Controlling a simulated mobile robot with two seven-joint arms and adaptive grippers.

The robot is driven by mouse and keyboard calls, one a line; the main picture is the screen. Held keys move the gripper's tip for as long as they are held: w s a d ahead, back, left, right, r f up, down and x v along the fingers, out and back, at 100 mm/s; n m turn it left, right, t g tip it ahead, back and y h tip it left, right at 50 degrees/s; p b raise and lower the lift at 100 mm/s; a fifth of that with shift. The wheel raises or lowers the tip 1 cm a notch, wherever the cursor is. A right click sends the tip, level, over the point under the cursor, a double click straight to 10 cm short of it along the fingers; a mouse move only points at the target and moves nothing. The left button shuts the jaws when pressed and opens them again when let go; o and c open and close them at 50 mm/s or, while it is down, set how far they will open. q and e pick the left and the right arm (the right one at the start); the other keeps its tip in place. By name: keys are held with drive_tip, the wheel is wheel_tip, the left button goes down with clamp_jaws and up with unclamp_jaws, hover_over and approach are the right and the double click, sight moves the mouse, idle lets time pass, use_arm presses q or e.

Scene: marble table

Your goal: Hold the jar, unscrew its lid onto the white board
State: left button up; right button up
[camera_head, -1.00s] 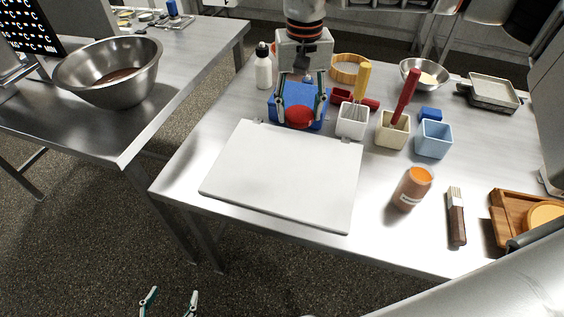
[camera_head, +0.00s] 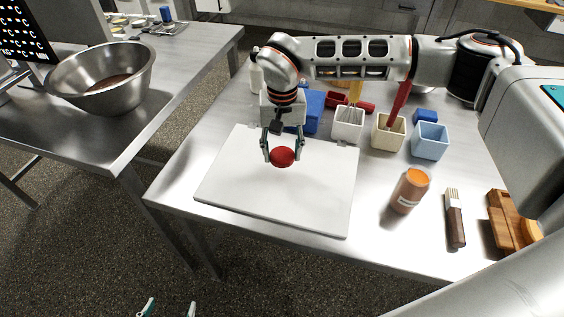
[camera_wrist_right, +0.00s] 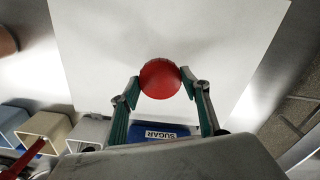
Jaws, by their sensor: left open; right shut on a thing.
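My right gripper (camera_head: 283,150) is shut on the round red lid (camera_head: 282,158) over the upper middle of the white board (camera_head: 240,190). The lid also shows between the fingertips in the right wrist view (camera_wrist_right: 160,79); I cannot tell its exact height above the board.
A white cup with a whisk (camera_head: 348,124), a cream cup (camera_head: 388,132) and a blue cup (camera_head: 430,142) stand right of the jar. An orange-lidded jar (camera_head: 408,192) and a brush (camera_head: 455,220) are at the right. The board's front is clear.

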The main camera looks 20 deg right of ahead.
sight(282, 156)
drive_tip(key=shift+f, duration=2.15)
drive_tip(key=shift+f, duration=0.15)
drive_tip(key=o, duration=1.2)
drive_tip(key=shift+o, duration=0.2)
